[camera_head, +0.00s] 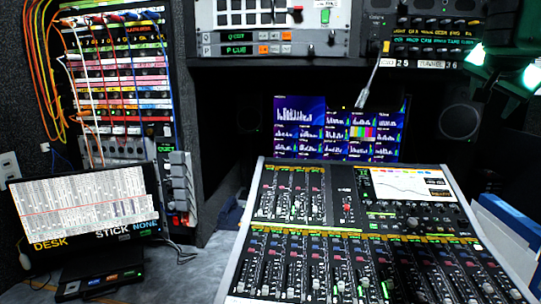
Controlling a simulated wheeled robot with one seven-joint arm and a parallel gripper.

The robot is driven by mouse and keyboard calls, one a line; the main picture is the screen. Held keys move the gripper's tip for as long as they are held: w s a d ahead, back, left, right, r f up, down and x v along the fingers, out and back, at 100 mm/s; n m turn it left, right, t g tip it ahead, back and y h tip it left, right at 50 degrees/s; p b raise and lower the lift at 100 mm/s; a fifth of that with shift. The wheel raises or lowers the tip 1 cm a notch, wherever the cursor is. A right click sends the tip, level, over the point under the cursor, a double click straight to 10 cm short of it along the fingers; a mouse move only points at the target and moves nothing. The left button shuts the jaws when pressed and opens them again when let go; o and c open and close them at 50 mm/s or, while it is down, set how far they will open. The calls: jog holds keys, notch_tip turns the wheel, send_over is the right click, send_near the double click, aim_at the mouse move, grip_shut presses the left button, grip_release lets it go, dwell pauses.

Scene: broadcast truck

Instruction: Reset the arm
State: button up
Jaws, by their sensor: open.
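My gripper (505,67) is at the top right edge of the head view. Its dark body is cut off by the frame, and its two pale, green-lit tips stand apart with nothing seen between them. It is up in front of the right side of the equipment, above and to the right of the mixing console (340,225). The rest of my arm is not clearly visible.
A patch panel (118,85) with coloured cables stands at left, above a tilted screen (88,212). A monitor (338,128) stands behind the console. A rack unit (268,40) and a speaker (459,121) are at the back.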

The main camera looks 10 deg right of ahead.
jog(key=s+a+f+n+g+y, duration=0.2)
jog(key=s+f, duration=0.2)
jog(key=f, duration=0.4)
jog(key=s+a+f+n+g+y, duration=0.15)
jog(key=s+f, duration=0.25)
jog(key=f, duration=0.5)
jog(key=s+a+f+n+g+y, duration=0.1)
jog(key=s+a+f+n, duration=0.2)
jog(key=f, duration=0.5)
jog(key=s+a+f+n+g+y, duration=0.1)
jog(key=s+a+f+g+y, duration=0.1)
jog(key=s+a+f, duration=0.2)
jog(key=s+a+f+n+g+y, duration=0.1)
jog(key=s+a+f+g+y, duration=0.1)
jog(key=s+a+f, duration=0.3)
jog(key=s+f, duration=0.4)
jog(key=s, duration=0.2)
jog(key=shift+f, duration=0.3)
jog(key=shift+w+d+f, duration=0.1)
jog(key=shift+w+f, duration=0.1)
jog(key=shift+w, duration=0.4)
